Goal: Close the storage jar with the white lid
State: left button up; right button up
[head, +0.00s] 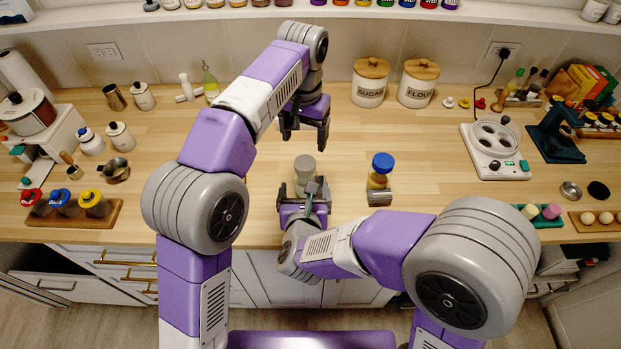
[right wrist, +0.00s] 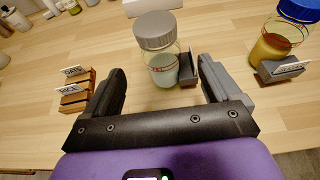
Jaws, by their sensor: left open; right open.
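The storage jar (head: 305,163) stands upright on the counter with a pale grey-white lid (right wrist: 156,29) resting on its top. I cannot tell whether the lid is fully seated. The clear jar body (right wrist: 163,66) holds pale contents, and a small dark label holder (right wrist: 188,72) is beside it. My right gripper (head: 303,190) is open at the near side of the jar; in the right wrist view the jar stands between and just beyond its fingertips, with gaps on both sides. My left gripper (head: 305,135) is open and empty, pointing down above and behind the jar.
A blue-lidded jar (head: 381,168) with a label holder stands to the right. A wooden rack (right wrist: 78,95) with OATS and RICE labels lies left of my right gripper. Sugar (head: 370,85) and flour (head: 417,86) canisters stand behind.

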aim_at(305, 181)
jog(key=shift+w+f, duration=0.1)
pick_arm(q)
jog(key=shift+w, duration=0.1)
pick_arm(e)
jog(key=x, duration=0.7)
jog(key=shift+w+f, duration=0.1)
jog(key=shift+w, duration=0.15)
grip_shut()
pick_arm(q)
jog(key=n, duration=0.2)
jog(key=f+n, duration=0.1)
jog(key=n, duration=0.1)
jog(key=shift+d, duration=0.1)
jog(key=n, duration=0.5)
jog(key=shift+r+n, duration=0.1)
jog(key=shift+n, duration=0.3)
jog(key=n, duration=0.3)
jog(key=shift+r+n, duration=0.4)
